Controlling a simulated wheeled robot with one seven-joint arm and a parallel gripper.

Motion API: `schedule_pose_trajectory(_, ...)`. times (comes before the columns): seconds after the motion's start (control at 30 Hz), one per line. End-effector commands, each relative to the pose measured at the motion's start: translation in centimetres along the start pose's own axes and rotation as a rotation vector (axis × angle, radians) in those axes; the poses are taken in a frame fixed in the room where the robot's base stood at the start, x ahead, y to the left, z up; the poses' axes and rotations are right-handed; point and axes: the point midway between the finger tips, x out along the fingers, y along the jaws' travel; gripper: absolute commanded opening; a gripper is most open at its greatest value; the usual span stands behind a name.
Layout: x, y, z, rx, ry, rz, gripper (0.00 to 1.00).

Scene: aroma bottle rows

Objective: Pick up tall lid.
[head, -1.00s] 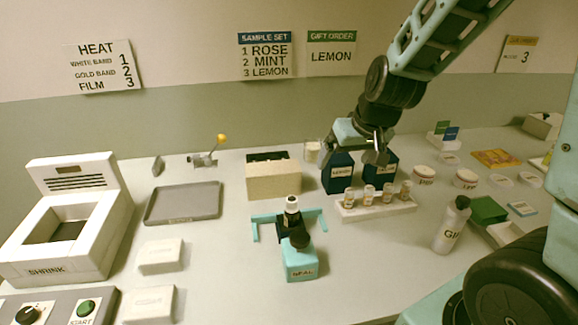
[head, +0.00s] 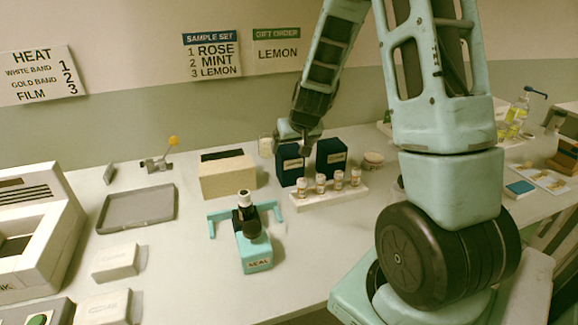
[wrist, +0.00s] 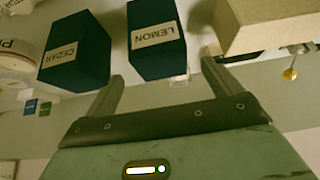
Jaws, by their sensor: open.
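I cannot single out a tall lid for certain. A small pale clear object (wrist: 180,78) shows just past the box marked LEMON in the wrist view, and a pale jar (head: 265,147) stands behind the boxes in the head view; I cannot tell whether either is the lid. My gripper (head: 304,150) hangs by the dark blue boxes, its fingers partly lost against them.
Dark blue boxes marked LEMON (wrist: 155,38) and CEDAR (wrist: 72,52) stand close to the fingers. A tan box (head: 228,180) is left of them. A white rack of small bottles (head: 328,197) is in front. A teal SEAL device (head: 256,255) and grey tray (head: 136,208) lie further left.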

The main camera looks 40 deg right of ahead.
Motion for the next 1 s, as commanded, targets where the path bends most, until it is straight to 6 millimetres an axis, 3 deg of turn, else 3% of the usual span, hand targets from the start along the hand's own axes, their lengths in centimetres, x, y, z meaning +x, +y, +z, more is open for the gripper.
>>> schedule_pose_trajectory(0.1,1.3,0.0,0.0,0.000,-0.002,0.001,0.91)
schedule_pose_trajectory(0.37,2.7,-0.1,-0.2,0.000,-0.002,-0.001,0.91)
schedule_pose_trajectory(0.7,6.7,-0.1,-0.6,0.000,-0.002,0.000,0.91)
schedule_pose_trajectory(1.0,7.1,-0.2,-0.6,-0.001,0.000,0.000,0.91)
